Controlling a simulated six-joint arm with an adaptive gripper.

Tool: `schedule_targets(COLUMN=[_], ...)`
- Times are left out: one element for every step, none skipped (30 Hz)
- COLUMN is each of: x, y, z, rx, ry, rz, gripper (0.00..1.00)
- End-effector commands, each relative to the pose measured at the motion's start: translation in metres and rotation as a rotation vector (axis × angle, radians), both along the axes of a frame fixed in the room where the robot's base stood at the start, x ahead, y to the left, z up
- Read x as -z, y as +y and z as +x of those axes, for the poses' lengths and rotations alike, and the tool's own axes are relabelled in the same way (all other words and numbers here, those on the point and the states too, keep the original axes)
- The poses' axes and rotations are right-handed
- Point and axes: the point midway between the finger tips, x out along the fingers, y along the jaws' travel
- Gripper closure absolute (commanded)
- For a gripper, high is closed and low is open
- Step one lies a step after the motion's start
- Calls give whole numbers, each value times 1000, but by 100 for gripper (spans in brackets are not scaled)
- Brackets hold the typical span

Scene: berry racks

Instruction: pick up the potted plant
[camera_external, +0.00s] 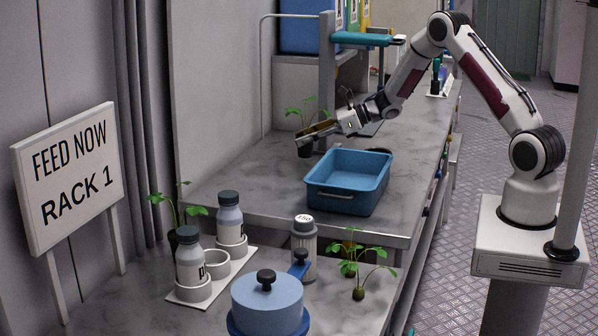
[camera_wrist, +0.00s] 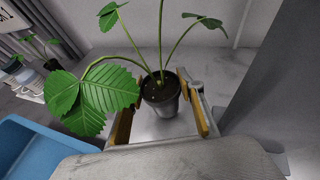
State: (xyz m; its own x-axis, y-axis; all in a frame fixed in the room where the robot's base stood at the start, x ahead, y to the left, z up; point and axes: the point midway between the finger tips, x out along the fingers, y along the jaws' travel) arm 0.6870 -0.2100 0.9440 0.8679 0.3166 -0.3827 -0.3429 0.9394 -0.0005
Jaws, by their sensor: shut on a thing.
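The potted plant is a small dark pot with thin green stems and broad leaves. In the external view its pot (camera_external: 305,149) is at the back worktop, behind the blue tray and near the wall. In the wrist view the potted plant (camera_wrist: 161,97) sits between the two yellow-padded fingers of my gripper (camera_wrist: 160,90), with a large leaf drooping to the left. In the external view my gripper (camera_external: 312,132) reaches in from the right and is shut on the pot. I cannot tell whether the pot's base touches the worktop.
A blue tray (camera_external: 347,198) stands close in front of my gripper; it also shows in the wrist view (camera_wrist: 38,150). A grey post (camera_external: 327,85) rises behind. Bottles, a blue lidded pot (camera_external: 267,300) and other plants (camera_external: 358,265) are on the front table.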

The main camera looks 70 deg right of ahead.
Motion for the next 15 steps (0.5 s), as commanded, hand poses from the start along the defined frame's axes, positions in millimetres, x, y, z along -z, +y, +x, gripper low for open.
schedule_targets(x=[-8, -13, -19, -24, -29, -36, -40, -45, -52, -57, -60, -66, -71, -74, -79], y=[0, 0, 0, 0, 0, 0, 0, 0, 0, 0, 0, 0, 0, 0, 0], z=[0, 0, 0, 0, 0, 0, 0, 0, 0, 0, 0, 0, 0, 0, 0], rx=[0, 0, 0, -1, 0, -1, -1, -1, -1, 0, 0, 0, 1, 0, -1], ry=[-3, -3, -4, -4, -4, -5, -4, -4, -4, -4, -3, -3, -3, -3, -3], rz=[-2, -2, -2, -3, -2, -2, -3, -3, -3, -2, -2, -1, -3, -2, -2], gripper=[85, 85, 85, 85, 85, 85, 85, 85, 85, 85, 85, 85, 85, 85, 85])
